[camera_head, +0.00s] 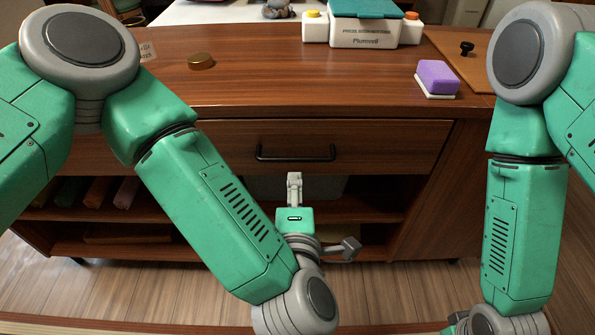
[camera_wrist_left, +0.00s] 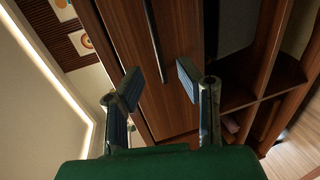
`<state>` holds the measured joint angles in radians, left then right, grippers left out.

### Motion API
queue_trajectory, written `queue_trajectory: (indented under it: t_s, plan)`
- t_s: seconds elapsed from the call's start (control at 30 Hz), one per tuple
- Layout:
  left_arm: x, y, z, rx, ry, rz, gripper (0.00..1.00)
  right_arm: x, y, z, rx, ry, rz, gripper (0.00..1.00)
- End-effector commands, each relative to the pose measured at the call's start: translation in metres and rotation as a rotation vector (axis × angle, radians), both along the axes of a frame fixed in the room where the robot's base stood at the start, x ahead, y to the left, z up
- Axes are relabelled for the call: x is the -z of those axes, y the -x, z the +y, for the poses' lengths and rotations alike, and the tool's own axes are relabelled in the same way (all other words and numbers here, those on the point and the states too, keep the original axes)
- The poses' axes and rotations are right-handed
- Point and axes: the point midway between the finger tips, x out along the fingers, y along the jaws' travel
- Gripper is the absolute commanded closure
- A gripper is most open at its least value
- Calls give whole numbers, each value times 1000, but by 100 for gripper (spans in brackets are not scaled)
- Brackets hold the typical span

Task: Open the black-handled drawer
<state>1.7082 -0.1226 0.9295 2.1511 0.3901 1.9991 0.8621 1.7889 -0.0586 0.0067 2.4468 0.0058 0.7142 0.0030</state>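The wooden drawer (camera_head: 210,145) is closed, its front flush with the cabinet under the countertop. Its black bar handle (camera_head: 296,158) runs level across the middle of the front. In the left wrist view the handle (camera_wrist_left: 153,40) looks like a dark bar, ahead of the gap between my fingers. My left gripper (camera_head: 294,178) is just below the handle in the head view. In the wrist view its two fingers (camera_wrist_left: 159,84) are spread apart with nothing between them. I cannot see contact with the handle. My right arm hangs at the right; its fingers are not visible.
Open shelves (camera_head: 100,232) with several rolled items lie below the drawer. Wooden floor (camera_head: 400,295) is in front.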

Motion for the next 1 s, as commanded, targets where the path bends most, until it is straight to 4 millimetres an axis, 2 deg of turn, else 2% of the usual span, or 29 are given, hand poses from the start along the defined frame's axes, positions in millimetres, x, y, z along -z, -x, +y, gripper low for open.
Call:
queue_trajectory:
  t_s: [0.1,0.23,0.83,0.93,1.0]
  plan:
    - [-5,12,-2,7,-5,-6,69,0,0,0,0,-1,0,33]
    - [-5,18,0,1,-5,-7,69,0,0,-1,0,-2,0,33]
    - [-5,19,2,1,-9,-2,69,0,-2,-1,0,-2,2,33]
    - [5,18,8,46,-74,35,69,-7,-1,-1,0,-2,3,33]
    - [21,19,19,125,-179,97,69,-17,-1,-1,0,-2,3,33]
